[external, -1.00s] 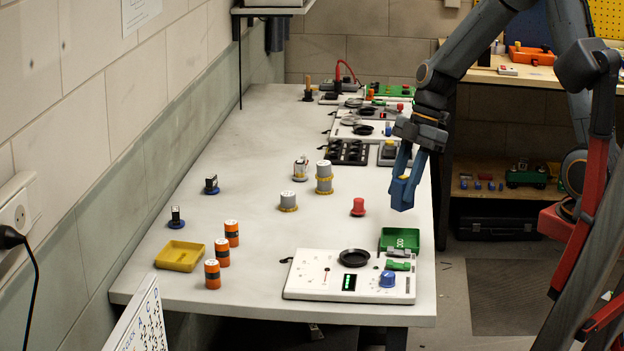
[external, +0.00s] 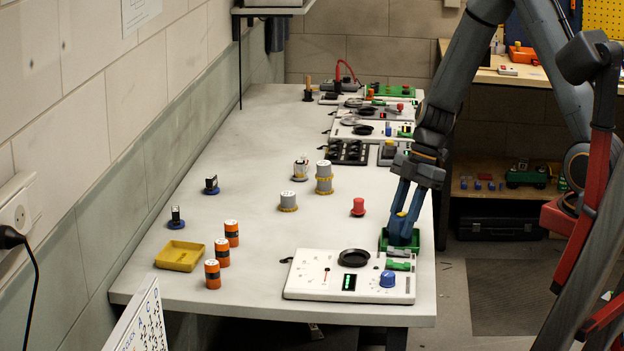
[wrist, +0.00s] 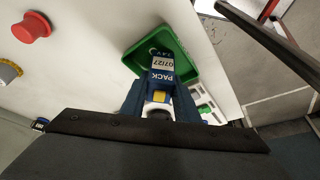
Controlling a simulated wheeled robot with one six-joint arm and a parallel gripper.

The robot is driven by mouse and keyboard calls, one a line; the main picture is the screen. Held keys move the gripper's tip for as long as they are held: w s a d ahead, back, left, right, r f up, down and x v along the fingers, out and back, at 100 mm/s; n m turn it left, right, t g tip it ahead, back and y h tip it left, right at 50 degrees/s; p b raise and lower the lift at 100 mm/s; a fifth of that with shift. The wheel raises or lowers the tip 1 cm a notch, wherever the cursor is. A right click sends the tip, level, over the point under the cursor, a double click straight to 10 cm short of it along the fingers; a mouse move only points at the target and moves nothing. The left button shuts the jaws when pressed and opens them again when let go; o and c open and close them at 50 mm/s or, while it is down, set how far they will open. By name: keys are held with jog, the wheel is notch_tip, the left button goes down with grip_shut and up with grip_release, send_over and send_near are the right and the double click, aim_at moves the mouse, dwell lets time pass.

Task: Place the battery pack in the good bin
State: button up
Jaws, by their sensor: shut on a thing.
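In the wrist view the battery pack (wrist: 161,66) sits between my fingers and overlaps the green bin (wrist: 187,68). In the external view my gripper (external: 403,225) is shut on it, low over the good bin (external: 413,241). The fingers hide most of the pack there, and its lower end appears inside or just above the bin. I cannot tell whether it touches the bin floor.
A white test board (external: 320,281) with a black dish and blue knob lies in front of the bin. A red button-like part (external: 358,207) stands to its left. Orange cylinders (external: 222,252) and a yellow tray (external: 180,256) are farther left. The table's right edge is close.

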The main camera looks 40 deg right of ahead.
jog(key=shift+f+b, duration=0.2)
jog(key=shift+b, duration=0.1)
jog(key=o, duration=1.1)
jog(key=shift+r, duration=0.15)
jog(key=shift+r+p, duration=0.2)
jog(key=shift+p, duration=0.2)
jog(key=b+v, duration=0.3)
jog(key=v, duration=0.9)
jog(key=shift+s+d+f+m+t+h, duration=0.15)
jog(key=shift+s+d+f+m+h, duration=0.6)
jog(key=shift+s+d+f+m, duration=1.55)
jog(key=shift+s+d+f+m+t+h, duration=0.55)
jog(key=shift+d+m, duration=1)
jog(key=shift+m, duration=2.15)
jog(key=shift+s+d+f+m+g+h, duration=0.2)
jog(key=shift+s+d+f+m+h, duration=0.9)
jog(key=shift+d+m, duration=1.35)
